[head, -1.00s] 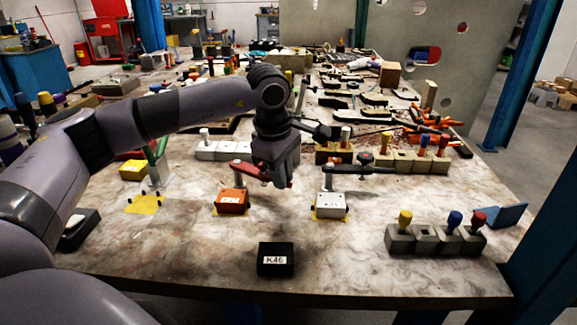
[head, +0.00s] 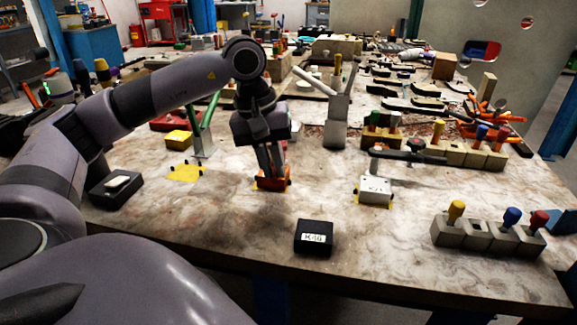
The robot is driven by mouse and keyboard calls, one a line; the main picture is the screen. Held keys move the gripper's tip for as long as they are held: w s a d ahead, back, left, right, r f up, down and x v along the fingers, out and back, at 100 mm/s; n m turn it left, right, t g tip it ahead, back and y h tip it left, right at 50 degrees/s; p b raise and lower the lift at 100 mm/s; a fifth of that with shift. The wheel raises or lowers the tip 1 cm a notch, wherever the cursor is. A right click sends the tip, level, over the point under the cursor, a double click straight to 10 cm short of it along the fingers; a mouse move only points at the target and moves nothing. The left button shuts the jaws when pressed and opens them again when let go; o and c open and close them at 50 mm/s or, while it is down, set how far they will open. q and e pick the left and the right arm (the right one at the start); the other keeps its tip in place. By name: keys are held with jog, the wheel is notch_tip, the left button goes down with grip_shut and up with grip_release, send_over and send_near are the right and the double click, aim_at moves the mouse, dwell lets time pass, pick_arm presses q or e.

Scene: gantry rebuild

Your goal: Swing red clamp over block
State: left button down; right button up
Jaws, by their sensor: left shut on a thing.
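The orange-red block (head: 272,184) sits on the marble-patterned table, left of centre. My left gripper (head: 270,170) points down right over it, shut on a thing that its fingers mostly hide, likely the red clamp. I cannot make out the clamp's arm or its angle clearly. To the right, a white block (head: 376,188) stands with a dark clamp arm (head: 408,156) above it. To the left, a green clamp (head: 205,115) stands raised behind a yellow block (head: 178,138). My right gripper is not in view.
A black box labelled K46 (head: 314,239) stands in front. A grey holder (head: 476,232) with coloured knobs is at the front right. A tall grey upright (head: 337,120) stands behind, right of my gripper. The table between K46 and the grey holder is bare.

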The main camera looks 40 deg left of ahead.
pick_arm(q)
jog(key=shift+s+a+m+b, duration=0.3)
jog(key=shift+s+a+m, duration=0.35)
jog(key=shift+a+m, duration=0.3)
jog(key=c, duration=1.1)
grip_release()
jog(key=r, duration=0.4)
jog(key=a+r+p, duration=0.1)
jog(key=r, duration=0.2)
jog(key=shift+s+a, duration=0.1)
jog(key=shift+s, duration=0.25)
